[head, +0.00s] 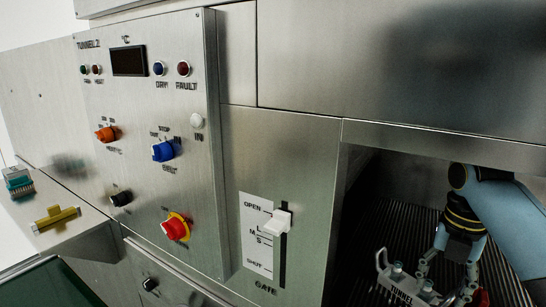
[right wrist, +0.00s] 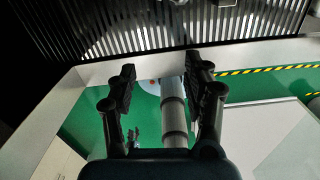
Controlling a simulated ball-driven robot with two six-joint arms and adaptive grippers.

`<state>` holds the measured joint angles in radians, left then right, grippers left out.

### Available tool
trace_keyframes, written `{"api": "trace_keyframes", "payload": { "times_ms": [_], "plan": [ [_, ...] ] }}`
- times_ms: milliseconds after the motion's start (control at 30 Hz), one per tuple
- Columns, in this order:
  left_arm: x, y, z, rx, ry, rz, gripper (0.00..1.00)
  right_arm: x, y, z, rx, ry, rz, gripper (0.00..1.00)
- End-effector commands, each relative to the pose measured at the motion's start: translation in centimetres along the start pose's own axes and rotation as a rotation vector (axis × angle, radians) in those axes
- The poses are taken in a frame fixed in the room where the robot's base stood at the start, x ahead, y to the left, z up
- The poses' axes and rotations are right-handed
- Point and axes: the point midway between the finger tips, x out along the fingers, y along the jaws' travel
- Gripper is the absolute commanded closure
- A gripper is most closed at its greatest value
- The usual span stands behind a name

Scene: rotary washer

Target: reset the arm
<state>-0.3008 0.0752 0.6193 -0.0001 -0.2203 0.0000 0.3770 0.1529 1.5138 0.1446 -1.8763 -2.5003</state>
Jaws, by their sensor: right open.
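My right gripper (head: 447,276) is inside the dark tunnel opening at the lower right of the head view, at the end of my light blue arm. In the right wrist view its two dark fingers (right wrist: 162,78) stand apart with nothing held between them. A white carrier (head: 384,264) lettered TUNNEL, with small light-topped items in it, is just left of the gripper in the head view. I cannot tell whether they touch. My left gripper is in neither view.
The tunnel has a ribbed dark floor (head: 508,275) and a steel frame above. Left of it are a gate lever (head: 277,222) near OPEN and a control panel (head: 150,60) with knobs. A yellow T-shaped piece (head: 56,218) and a teal item (head: 18,184) are on the left ledge.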

Motion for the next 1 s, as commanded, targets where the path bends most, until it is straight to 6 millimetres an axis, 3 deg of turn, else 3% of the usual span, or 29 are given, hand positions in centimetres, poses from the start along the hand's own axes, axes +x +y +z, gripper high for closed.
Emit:
{"api": "trace_keyframes", "payload": {
  "times_ms": [267,467,567,700,800,1000],
  "plan": [
    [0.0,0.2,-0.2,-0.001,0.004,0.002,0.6,1.4,-1.4,-2.1,0.231,-0.03,0.006,0.5],
    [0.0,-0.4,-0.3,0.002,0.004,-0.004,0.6,2.6,-3.0,-5.0,0.528,-0.064,0.031,0.5],
    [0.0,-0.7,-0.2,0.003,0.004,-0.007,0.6,3.1,-4.2,-7.0,0.737,-0.083,0.056,0.5],
    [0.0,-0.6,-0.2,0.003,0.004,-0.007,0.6,3.4,-6.6,-11.2,1.151,-0.104,0.122,0.5],
    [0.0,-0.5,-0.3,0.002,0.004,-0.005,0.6,2.8,-8.2,-14.0,1.452,-0.104,0.184,0.5],
    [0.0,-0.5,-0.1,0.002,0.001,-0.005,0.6,1.3,-10.3,-17.7,1.867,-0.074,0.28,0.5]
  ]
}}
